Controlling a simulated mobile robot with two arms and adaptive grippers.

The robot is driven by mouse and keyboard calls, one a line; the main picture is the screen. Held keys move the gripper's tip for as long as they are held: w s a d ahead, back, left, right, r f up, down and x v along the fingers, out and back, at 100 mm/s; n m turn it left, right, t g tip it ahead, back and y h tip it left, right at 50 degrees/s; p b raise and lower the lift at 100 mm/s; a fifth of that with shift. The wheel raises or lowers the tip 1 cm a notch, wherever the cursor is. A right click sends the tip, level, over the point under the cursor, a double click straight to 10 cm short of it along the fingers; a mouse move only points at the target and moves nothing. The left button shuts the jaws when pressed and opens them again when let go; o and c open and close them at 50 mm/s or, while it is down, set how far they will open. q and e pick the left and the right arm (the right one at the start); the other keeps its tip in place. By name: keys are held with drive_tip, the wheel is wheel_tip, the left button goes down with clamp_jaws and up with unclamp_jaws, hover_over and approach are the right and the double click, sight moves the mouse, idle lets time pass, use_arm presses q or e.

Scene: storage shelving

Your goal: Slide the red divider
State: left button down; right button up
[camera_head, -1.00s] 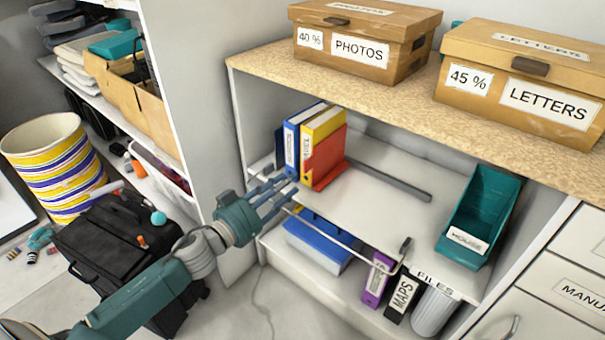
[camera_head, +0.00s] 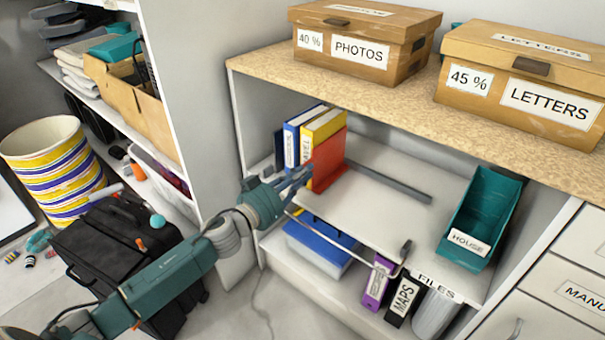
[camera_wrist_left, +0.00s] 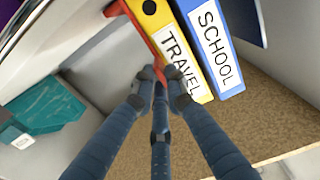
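The red divider (camera_head: 330,160) stands upright on the middle shelf against the right side of the yellow TRAVEL binder (camera_head: 309,166). In the left wrist view, the edge of the red divider (camera_wrist_left: 136,36) runs down between my fingertips. My left gripper (camera_head: 306,173) is at the divider's front edge; its fingertips (camera_wrist_left: 164,80) are drawn close together on that edge. The gripper covers part of the binder's lower front in the head view. The blue SCHOOL binder (camera_head: 290,145) stands left of the yellow one. My right gripper is not in view.
A teal HOUSE holder (camera_head: 481,215) stands at the shelf's right end. The shelf (camera_head: 380,205) is clear between divider and holder, with a grey rail (camera_head: 390,182) behind. A thin bar with a dark end (camera_head: 405,250) runs along the front. Cardboard boxes (camera_head: 358,42) stand above.

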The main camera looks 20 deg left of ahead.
sight(302, 158)
use_arm(q)
drive_tip(key=shift+w+a, duration=0.25)
drive_tip(key=shift+a, duration=0.45)
drive_tip(key=shift+w+a, duration=0.2)
drive_tip(key=shift+a, duration=0.55)
drive_tip(key=shift+w+a, duration=0.25)
drive_tip(key=shift+a, duration=0.45)
drive_tip(key=c, duration=1.8)
unclamp_jaws()
drive_tip(key=shift+o, duration=0.2)
drive_tip(key=shift+d, duration=0.1)
drive_tip(key=v, duration=1.2)
